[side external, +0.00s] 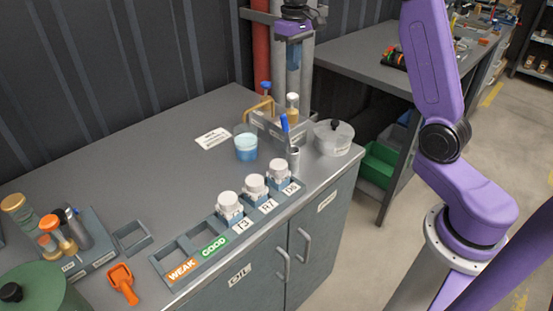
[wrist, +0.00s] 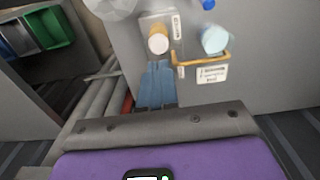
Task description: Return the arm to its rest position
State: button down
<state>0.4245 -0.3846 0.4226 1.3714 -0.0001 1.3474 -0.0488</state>
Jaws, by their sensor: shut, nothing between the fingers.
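My gripper (side external: 294,66) hangs at the back right of the workbench, fingers pointing down, purple hand in front of the grey and red pipes. It is above the small rack (side external: 268,122), clear of it. In the wrist view my gripper (wrist: 157,104) shows as two blue fingers together, empty. The arm's links stand at the right of the side view. Part of the arm between them is out of frame.
Three white-capped bottles (side external: 254,187) stand in a labelled tray along the front edge, beside empty WEAK and GOOD slots. A beaker (side external: 246,147) of blue liquid, a round lidded pot (side external: 333,138) and an orange scoop (side external: 122,284) are on the bench. The middle is clear.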

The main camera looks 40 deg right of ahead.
jog(key=s+a+f+n, duration=0.2)
jog(key=s+a+n, duration=0.4)
jog(key=s+a, duration=0.95)
jog(key=s+d+f+n, duration=0.1)
jog(key=s+f+n, duration=0.1)
jog(key=s, duration=0.8)
jog(key=s+d+f+n, duration=0.2)
jog(key=s+f+n, duration=0.1)
jog(key=s, duration=0.8)
jog(key=shift+s+n, duration=0.25)
jog(key=shift+n, duration=0.55)
